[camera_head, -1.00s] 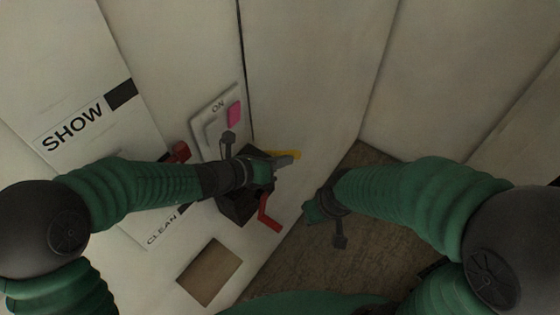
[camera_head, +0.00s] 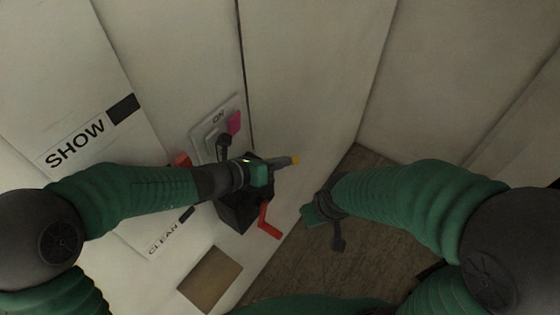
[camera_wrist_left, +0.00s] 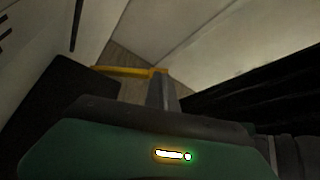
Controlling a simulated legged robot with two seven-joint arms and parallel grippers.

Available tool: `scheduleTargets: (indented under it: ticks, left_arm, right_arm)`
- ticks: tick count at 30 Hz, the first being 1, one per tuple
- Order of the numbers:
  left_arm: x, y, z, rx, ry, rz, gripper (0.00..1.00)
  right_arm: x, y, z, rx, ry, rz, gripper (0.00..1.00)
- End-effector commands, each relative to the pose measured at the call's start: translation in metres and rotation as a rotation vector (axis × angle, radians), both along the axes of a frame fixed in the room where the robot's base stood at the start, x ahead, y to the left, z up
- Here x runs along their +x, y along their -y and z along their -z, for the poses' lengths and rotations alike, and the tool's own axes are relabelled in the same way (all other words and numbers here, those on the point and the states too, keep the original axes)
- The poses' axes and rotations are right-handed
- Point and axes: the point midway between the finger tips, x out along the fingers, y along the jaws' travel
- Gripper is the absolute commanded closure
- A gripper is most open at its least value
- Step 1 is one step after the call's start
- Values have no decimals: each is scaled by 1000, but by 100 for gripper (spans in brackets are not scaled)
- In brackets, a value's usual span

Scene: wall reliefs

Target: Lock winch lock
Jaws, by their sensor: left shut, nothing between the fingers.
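The winch is a dark box (camera_head: 237,213) on the wall, left of centre in the head view, with a red crank (camera_head: 267,222) at its lower right. A yellow lever, probably the winch lock, shows only its tip (camera_head: 296,159) in the head view. The wrist view shows more of it as a yellow bar (camera_wrist_left: 125,70). My left gripper (camera_head: 285,161) is shut and empty in front of the winch, its fingertips at the yellow lever. The gripper hides part of the lever, and I cannot tell whether they touch. My right gripper (camera_head: 309,214) hangs right of the red crank, its fingers unclear.
A switch plate (camera_head: 210,130) marked ON with a pink button (camera_head: 235,122) is above the winch. A red part (camera_head: 182,160) shows behind my left arm. A brown square (camera_head: 210,279) is on the wall below. The brown floor (camera_head: 290,275) is clear.

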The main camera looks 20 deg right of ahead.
Motion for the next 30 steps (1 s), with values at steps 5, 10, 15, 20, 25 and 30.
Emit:
scheduleTargets:
  ticks: [5, 10, 15, 20, 25, 30]
  left_arm:
    - [0, 0, 1, 1, -1, 0, 100]
    - [0, 0, -13, 0, 0, 0, 100]
    - [-6, -1, -35, 2, 0, 1, 100]
    - [-47, -13, -35, 3, 2, 0, 100]
    - [-88, -25, -41, 4, 2, 1, 100]
    - [-128, -36, -46, 3, 1, 0, 100]
  right_arm:
    - [0, 0, 1, 0, 0, 0, 55]
    - [0, 0, -12, 0, 0, 0, 55]
    - [1, 0, -26, 0, 2, 0, 55]
    - [0, 0, -8, 0, -1, 0, 55]
    - [0, 0, -5, 0, 0, 0, 55]
    - [0, 0, -6, 0, 0, 0, 55]
